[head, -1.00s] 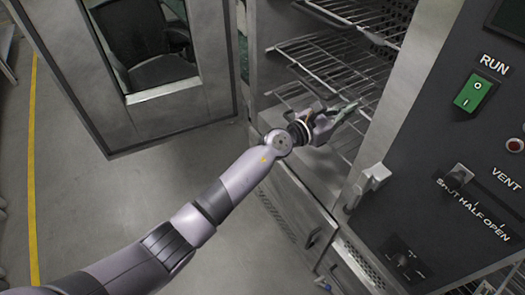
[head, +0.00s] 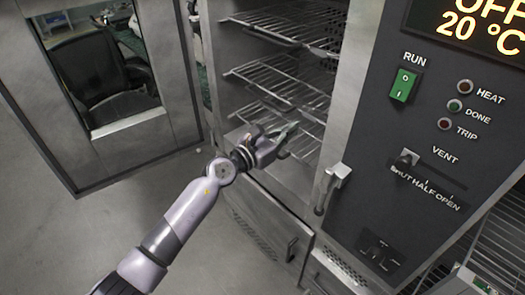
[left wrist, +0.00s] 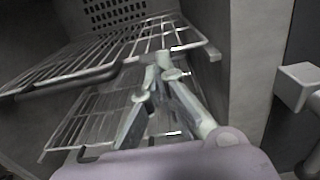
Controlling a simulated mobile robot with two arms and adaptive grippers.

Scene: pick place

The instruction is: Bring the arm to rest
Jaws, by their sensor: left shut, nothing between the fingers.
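My left arm reaches from the bottom left of the head view to the open front of a metal oven. My left gripper (head: 292,130) is at the oven's opening, in front of the lower wire racks. In the left wrist view the fingers of the gripper (left wrist: 164,66) come together at their tips, with nothing held between them. Wire racks (left wrist: 95,68) lie just beyond and beside the fingers; I cannot tell whether they touch. My right gripper is not in view.
The oven door (head: 175,112), with a window, stands open at the left. A door latch (head: 332,186) sticks out right of the opening. The control panel (head: 452,110) has a green run switch (head: 403,85) and a display reading OFF, 20 °C. Grey floor (head: 60,235) is clear at lower left.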

